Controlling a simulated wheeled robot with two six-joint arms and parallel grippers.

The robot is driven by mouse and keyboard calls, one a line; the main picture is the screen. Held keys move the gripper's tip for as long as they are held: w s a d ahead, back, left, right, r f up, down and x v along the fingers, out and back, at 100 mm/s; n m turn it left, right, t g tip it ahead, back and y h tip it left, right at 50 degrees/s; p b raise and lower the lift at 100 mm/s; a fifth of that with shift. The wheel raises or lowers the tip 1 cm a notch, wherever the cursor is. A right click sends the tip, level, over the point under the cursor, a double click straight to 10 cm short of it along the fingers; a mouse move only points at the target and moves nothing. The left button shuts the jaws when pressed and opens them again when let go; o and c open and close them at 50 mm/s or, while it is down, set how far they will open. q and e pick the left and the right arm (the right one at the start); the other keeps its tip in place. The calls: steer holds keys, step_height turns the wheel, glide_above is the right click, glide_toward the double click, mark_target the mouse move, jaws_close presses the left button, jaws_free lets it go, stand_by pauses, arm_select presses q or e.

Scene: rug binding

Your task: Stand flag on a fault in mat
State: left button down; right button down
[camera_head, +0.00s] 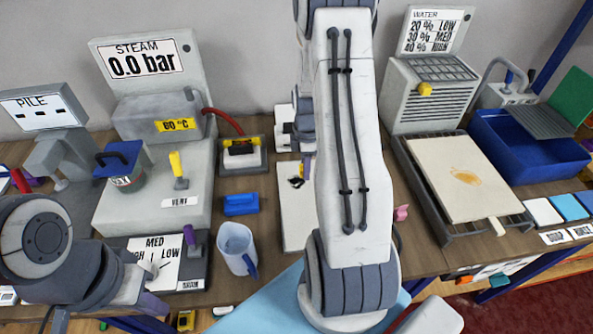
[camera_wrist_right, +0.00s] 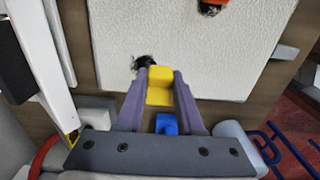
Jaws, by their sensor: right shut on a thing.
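The pale mat (camera_wrist_right: 190,45) lies flat on the bench in the right wrist view; part of it also shows in the head view (camera_head: 293,222), left of my right arm. A dark, frayed fault (camera_wrist_right: 143,62) is on it, just beyond my right fingertips. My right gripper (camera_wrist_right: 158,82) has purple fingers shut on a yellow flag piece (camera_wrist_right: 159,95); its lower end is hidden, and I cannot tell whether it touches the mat. In the head view my arm hides most of this gripper. My left gripper (camera_head: 152,303) is low at the left, its jaws unclear.
An orange piece (camera_wrist_right: 212,4) with dark fibres under it is at the mat's far side. A mug (camera_head: 236,248) and a blue block (camera_head: 241,204) stand left of the mat. Right are a stained pale panel (camera_head: 450,200) on a rack and a blue basin (camera_head: 520,150).

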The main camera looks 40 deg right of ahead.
mark_target(298, 182)
steer(key=w+f, duration=0.1)
steer(key=w, duration=0.2)
steer(key=shift+a+f+p, duration=0.15)
steer(key=shift+f+p, duration=0.15)
steer(key=shift+f, duration=0.1)
step_height(298, 182, down, 4)
steer(key=shift+r+p, duration=0.15)
steer(key=shift+p, duration=0.6)
steer(key=shift+f, duration=0.2)
steer(key=shift+f, duration=0.2)
steer(key=c, duration=0.5)
jaws_free()
steer(key=shift+c, duration=0.2)
steer(key=shift+r, duration=0.1)
